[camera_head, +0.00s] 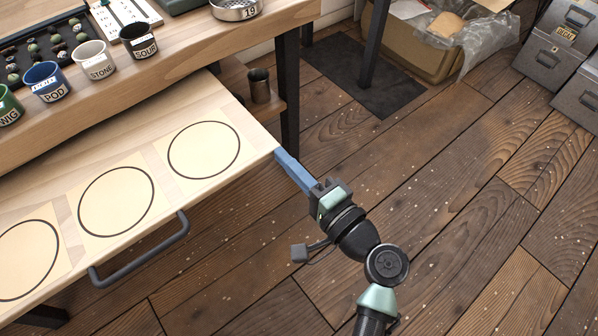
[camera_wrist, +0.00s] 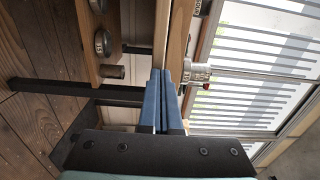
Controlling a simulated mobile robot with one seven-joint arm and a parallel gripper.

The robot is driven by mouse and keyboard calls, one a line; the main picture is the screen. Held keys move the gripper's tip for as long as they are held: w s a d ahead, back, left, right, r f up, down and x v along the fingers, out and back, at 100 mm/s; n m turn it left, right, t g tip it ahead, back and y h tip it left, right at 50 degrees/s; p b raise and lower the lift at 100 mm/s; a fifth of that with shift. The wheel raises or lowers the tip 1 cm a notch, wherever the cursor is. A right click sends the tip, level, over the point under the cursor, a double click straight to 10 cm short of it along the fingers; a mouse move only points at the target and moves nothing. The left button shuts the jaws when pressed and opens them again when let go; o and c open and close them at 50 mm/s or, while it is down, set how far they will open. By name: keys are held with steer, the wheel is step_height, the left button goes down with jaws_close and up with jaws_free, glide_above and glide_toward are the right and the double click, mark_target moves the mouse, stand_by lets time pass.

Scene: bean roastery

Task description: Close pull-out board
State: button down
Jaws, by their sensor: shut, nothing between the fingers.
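The pull-out board (camera_head: 135,165) is pale wood and extends out from under the table top at the left of the head view. Several black-outlined circles are marked on it. A dark grey bar handle (camera_head: 140,256) runs along its front edge. My gripper (camera_head: 279,154) has blue fingers, which are shut and empty. Their tips are at the board's front right corner; I cannot tell whether they touch it. In the wrist view the shut fingers (camera_wrist: 161,74) point at narrow wooden edges, and the handle is not visible there.
The table top (camera_head: 190,62) carries labelled cups, including a black cup (camera_head: 138,41), and a bean tray (camera_head: 45,50). A dark table leg (camera_head: 289,95) stands just behind the board's right end. A metal cup (camera_head: 260,86) sits on a lower shelf.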

mark_target(212, 82)
steer(key=shift+w+a, duration=0.1)
stand_by(0.3)
steer(key=b+x, duration=0.6)
steer(key=x, duration=1.8)
steer(key=shift+w+a+f+b, duration=0.15)
steer(key=shift+a+b, duration=0.05)
steer(key=shift+b, duration=0.15)
steer(key=shift+w+a, duration=0.15)
steer(key=shift+w, duration=0.1)
steer(key=shift+w+a+r, duration=0.15)
steer(key=shift+r, duration=0.25)
